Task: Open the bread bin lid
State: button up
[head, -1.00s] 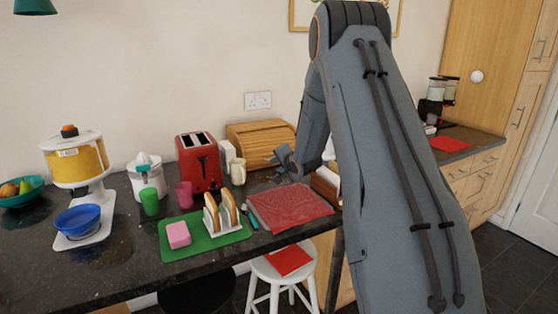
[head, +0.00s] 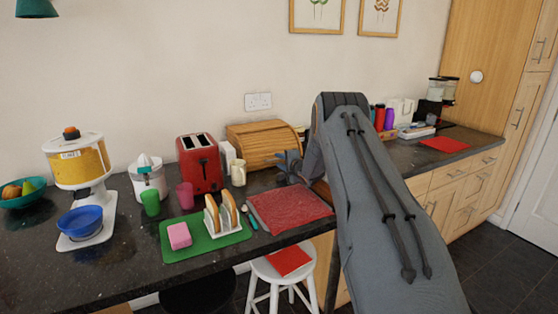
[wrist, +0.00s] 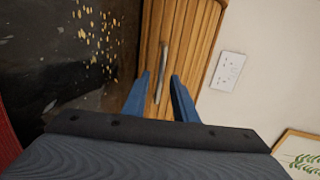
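The wooden bread bin (head: 262,138) stands against the back wall, right of the red toaster. Its slatted roll-top lid looks shut. My gripper (head: 287,160) is at the bin's front right and hides part of it. In the wrist view the bin's slats (wrist: 190,40) fill the top middle. A thin metal handle (wrist: 163,70) shows there between the two blue fingers of my gripper (wrist: 160,82). The fingers are open and apart, one on each side of the handle's line. I cannot tell whether they touch it.
A red cloth (head: 290,208) lies in front on the dark worktop. A toast rack (head: 221,215) is on a green mat (head: 188,243). A wall socket (head: 258,102) is above the bin.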

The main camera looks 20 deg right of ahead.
jog(key=shift+w+f, duration=0.15)
jog(key=shift+w, duration=0.4)
grip_shut()
dwell(1.1)
